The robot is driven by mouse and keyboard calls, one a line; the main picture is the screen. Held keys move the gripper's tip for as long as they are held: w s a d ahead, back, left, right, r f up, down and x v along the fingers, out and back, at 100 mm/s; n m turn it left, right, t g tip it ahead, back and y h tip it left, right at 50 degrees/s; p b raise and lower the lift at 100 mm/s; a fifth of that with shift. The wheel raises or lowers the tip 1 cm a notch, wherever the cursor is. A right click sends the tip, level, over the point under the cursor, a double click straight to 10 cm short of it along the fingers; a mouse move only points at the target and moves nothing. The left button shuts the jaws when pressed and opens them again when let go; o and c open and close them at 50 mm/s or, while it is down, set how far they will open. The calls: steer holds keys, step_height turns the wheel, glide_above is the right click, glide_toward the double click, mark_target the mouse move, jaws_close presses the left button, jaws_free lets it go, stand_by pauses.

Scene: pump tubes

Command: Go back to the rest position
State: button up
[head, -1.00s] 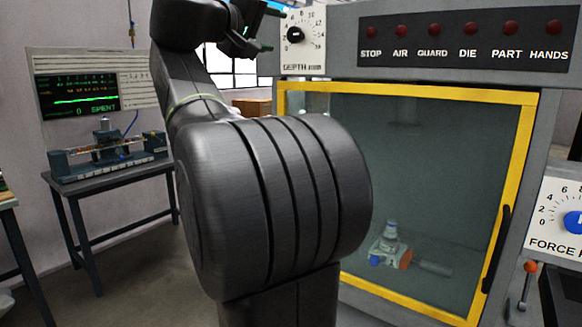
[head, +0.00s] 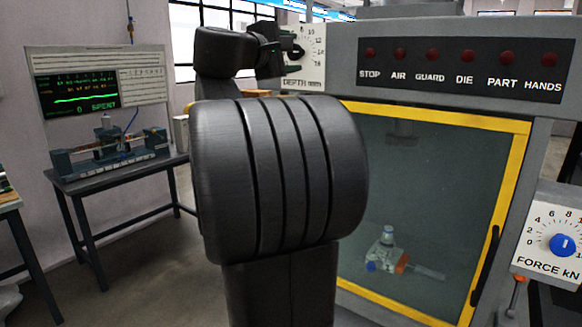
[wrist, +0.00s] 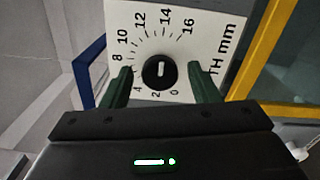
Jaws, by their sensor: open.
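My gripper (head: 294,56) is in front of the depth dial panel (head: 313,55) at the upper middle of the head view. In the wrist view my gripper (wrist: 163,76) has its two dark green fingers spread wide, one on each side of the black depth knob (wrist: 160,72). Gaps show between the fingers and the knob, and the jaws hold nothing. The knob's white mark points upward in that view. In the head view my gripper partly hides the dial and knob.
The press has a yellow-framed guard door (head: 515,190) with a pump part (head: 385,252) behind it. A force dial with a blue knob (head: 563,244) is at the right. A test bench (head: 110,172) with a screen (head: 78,95) stands at the left.

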steer(key=shift+n+p, duration=4.9)
steer(key=shift+n, duration=0.1)
steer(key=shift+f, duration=0.1)
steer(key=shift+s+d, duration=0.1)
